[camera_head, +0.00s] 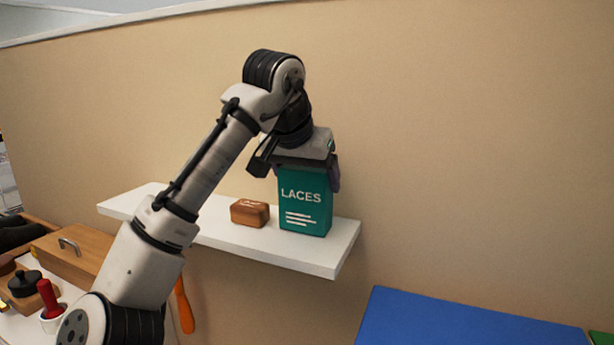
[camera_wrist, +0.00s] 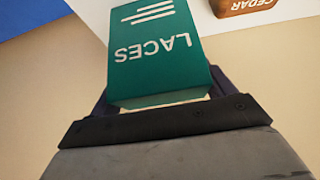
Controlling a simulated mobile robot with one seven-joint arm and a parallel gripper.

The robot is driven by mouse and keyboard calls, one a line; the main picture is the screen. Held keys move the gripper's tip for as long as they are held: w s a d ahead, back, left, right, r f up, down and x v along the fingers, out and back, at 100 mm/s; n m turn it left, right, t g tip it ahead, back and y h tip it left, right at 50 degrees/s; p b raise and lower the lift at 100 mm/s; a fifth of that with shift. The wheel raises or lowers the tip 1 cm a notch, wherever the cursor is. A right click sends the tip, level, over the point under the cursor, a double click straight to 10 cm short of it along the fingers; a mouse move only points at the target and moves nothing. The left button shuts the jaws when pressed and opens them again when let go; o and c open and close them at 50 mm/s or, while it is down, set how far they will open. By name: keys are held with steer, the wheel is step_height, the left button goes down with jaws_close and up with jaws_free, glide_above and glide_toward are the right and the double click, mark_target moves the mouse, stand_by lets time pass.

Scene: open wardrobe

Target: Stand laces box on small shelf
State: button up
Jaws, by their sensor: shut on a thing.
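The laces box (camera_head: 305,203) is teal with white "LACES" lettering. It is upright at the right part of the small white shelf (camera_head: 215,236) in the head view. Its lower edge appears at the shelf surface; I cannot tell whether it touches. My gripper (camera_head: 307,175) points down from above and is shut on the top of the box. In the wrist view the laces box (camera_wrist: 155,50) extends away from the gripper (camera_wrist: 160,108), its lettering upside down. The box's top end is partly hidden between the fingers.
A brown cedar block (camera_head: 250,213) sits on the shelf just left of the box; it also shows in the wrist view (camera_wrist: 238,5). A wooden box with a handle (camera_head: 75,250) and a red-handled item (camera_head: 48,297) are at lower left. A blue surface (camera_head: 460,325) lies lower right.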

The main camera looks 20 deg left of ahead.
steer(key=shift+f, duration=0.1)
steer(key=o, duration=1)
steer(key=shift+c, duration=0.2)
